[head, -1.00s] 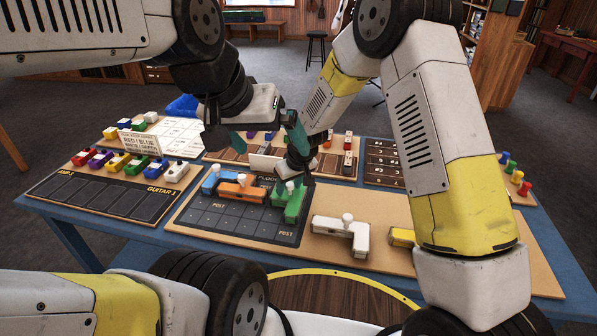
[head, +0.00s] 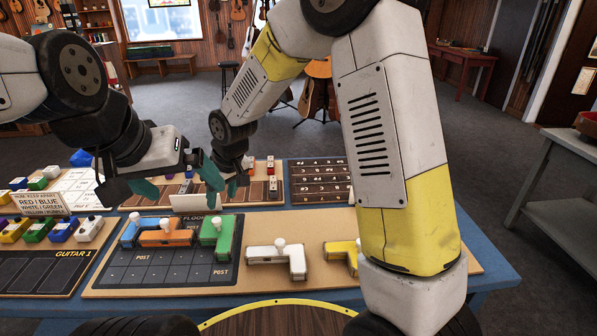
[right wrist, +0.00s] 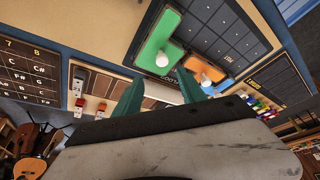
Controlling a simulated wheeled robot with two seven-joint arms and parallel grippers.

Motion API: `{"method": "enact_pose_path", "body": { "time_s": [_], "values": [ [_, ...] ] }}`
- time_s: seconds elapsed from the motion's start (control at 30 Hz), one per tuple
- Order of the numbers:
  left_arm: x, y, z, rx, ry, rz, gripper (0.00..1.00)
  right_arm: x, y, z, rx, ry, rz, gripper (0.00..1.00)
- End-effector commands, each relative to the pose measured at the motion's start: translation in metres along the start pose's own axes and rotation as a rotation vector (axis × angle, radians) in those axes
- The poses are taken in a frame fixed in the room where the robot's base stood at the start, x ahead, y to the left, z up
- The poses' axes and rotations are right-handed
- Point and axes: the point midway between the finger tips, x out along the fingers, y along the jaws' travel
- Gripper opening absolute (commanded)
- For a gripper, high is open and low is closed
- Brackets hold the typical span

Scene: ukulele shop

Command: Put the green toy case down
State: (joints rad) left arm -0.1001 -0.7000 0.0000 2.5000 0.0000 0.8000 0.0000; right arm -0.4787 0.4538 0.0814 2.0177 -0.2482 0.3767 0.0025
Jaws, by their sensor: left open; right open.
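The green toy case (head: 210,237), with a white knob, rests on the dark gridded FLOOR panel (head: 170,272), at its upper right, just right of the orange case (head: 165,238). It also shows in the right wrist view (right wrist: 150,52), clear of the fingers. My right gripper (head: 236,187) is open and empty, raised behind the green case; its fingers also show in the right wrist view (right wrist: 160,95). My left gripper (head: 178,182) is open and empty, above the back of the boards. The right forearm partly hides the yellow case (head: 339,249).
A blue case (head: 131,231) stands left of the orange one. A white case (head: 275,255) sits on bare wood right of the panel. Small coloured blocks and a GUITAR 1 tray (head: 40,275) are at left. A lettered fret board (head: 320,178) lies behind.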

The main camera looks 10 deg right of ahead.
Motion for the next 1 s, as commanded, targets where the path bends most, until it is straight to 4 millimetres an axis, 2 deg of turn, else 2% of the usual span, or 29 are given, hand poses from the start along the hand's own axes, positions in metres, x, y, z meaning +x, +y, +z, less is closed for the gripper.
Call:
{"method": "enact_pose_path", "body": {
  "time_s": [0.17,0.27,0.4,0.5,0.6,0.7,0.8,1.0],
  "values": [
    [0.000,0.000,0.000,0.000,0.000,0.000,1.00,-0.069,0.039,0.019,0.103,0.034,0.046,0.48],
    [0.000,0.000,0.000,0.000,0.000,0.000,1.00,-0.121,0.061,0.046,0.189,0.056,0.077,0.48],
    [0.000,0.000,0.000,0.000,0.000,0.000,1.00,-0.185,0.080,0.092,0.314,0.090,0.112,0.48],
    [0.000,0.000,0.000,0.000,0.000,0.000,1.00,-0.224,0.084,0.129,0.399,0.117,0.130,0.48],
    [0.000,0.000,0.000,0.000,0.000,0.000,1.00,-0.254,0.081,0.166,0.481,0.144,0.144,0.48],
    [0.000,0.000,0.000,0.000,0.000,0.000,1.00,-0.274,0.074,0.198,0.548,0.170,0.151,0.48],
    [0.000,0.000,0.000,0.000,0.000,0.000,1.00,-0.286,0.067,0.221,0.596,0.190,0.155,0.48],
    [0.000,0.000,0.000,0.000,0.000,0.000,1.00,-0.293,0.058,0.240,0.636,0.206,0.155,0.48]
  ]
}}
